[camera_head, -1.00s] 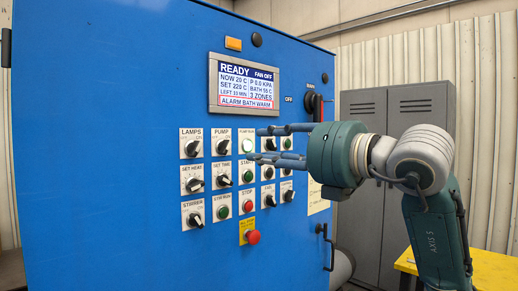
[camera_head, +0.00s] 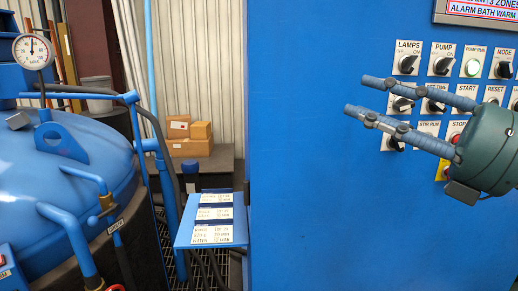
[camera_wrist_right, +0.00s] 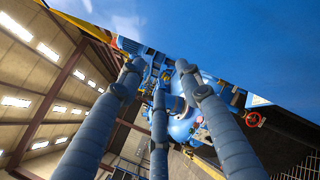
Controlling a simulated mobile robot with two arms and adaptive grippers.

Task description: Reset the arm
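My right gripper (camera_head: 357,95) reaches in from the right edge of the head view, in front of the blue control cabinet (camera_head: 310,200). Its blue-grey fingers are spread apart and point left, with nothing between them. They overlap part of the switch panel, and I cannot tell how far they are from it. In the right wrist view, three fingers of the gripper (camera_wrist_right: 158,72) stand apart and hold nothing. My left gripper is in no view.
Lamps switch (camera_head: 406,58), pump switch (camera_head: 441,60) and lit pump-run button (camera_head: 474,62) sit on the cabinet. A blue vessel (camera_head: 60,170) with a gauge (camera_head: 34,51) and pipes stands left. A small blue shelf (camera_head: 212,235) holds labels. Boxes (camera_head: 189,135) stand behind.

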